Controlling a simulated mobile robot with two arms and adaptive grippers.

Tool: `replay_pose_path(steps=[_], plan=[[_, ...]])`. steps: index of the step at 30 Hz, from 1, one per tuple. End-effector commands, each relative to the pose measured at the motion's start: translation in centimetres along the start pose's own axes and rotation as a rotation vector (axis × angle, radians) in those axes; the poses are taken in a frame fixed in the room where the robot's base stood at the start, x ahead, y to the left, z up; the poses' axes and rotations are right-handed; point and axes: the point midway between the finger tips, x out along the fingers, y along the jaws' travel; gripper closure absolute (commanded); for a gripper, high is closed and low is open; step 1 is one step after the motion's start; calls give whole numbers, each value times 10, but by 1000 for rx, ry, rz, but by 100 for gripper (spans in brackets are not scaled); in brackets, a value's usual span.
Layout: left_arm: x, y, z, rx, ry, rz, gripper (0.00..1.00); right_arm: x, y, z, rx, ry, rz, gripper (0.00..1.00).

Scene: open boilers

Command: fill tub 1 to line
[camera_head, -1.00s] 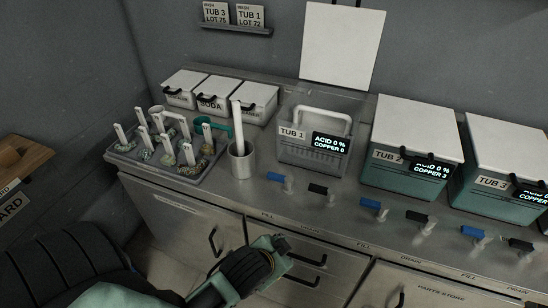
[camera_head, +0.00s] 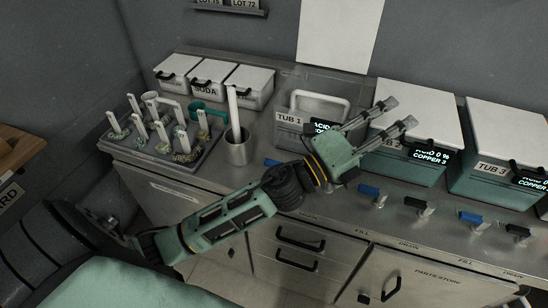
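Tub 1 (camera_head: 289,132) stands on the steel counter with its white lid raised upright (camera_head: 339,35) behind it and a pale handle-shaped bar (camera_head: 320,97) inside. Its display (camera_head: 322,127) is partly hidden by my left gripper; in the earlier frame it reads acid 0 %, copper 0. My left gripper (camera_head: 400,113) is open and empty, in front of tub 1's right side and the left part of tub 2 (camera_head: 408,165). The blue fill valve (camera_head: 271,162) of tub 1 shows only in part beside my arm; its black valve is hidden. My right gripper is not in view.
Tub 3 (camera_head: 506,186) is closed, at right. Blue and black valves (camera_head: 368,191) line the counter's front. A metal cup (camera_head: 237,149) with a white stick and a grey tray (camera_head: 152,149) of labelled pieces stand left. Lidded white bins (camera_head: 210,86) are behind.

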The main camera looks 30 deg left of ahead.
Motion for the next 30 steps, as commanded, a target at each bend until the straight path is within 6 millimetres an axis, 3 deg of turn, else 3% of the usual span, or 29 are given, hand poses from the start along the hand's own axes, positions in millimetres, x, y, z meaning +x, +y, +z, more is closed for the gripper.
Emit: replay_pose_path(steps=[3, 6, 9, 11, 14, 18, 21, 24, 27, 30], plan=[[14, -9, -49, 334, 317, -73, 66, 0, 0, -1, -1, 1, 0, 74], [7, 9, -81, 601, 586, -93, 66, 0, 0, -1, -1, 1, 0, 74], [-14, 44, -90, 854, 859, -71, 66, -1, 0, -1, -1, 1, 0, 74], [-30, 69, -82, 994, 1023, -33, 66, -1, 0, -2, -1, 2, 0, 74], [-65, 108, -44, 1196, 1298, 73, 66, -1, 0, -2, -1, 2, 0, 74], [-119, 137, 44, 1379, 1657, 306, 66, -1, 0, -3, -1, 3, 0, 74], [-154, 135, 108, 1422, 1854, 488, 66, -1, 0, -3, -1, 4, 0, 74], [-180, 123, 153, 1416, 1984, 635, 66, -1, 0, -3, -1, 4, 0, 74], [-196, 113, 178, 1397, 2054, 726, 66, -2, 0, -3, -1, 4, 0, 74], [-203, 112, 185, 1385, 2082, 757, 66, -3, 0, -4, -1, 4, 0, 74]])
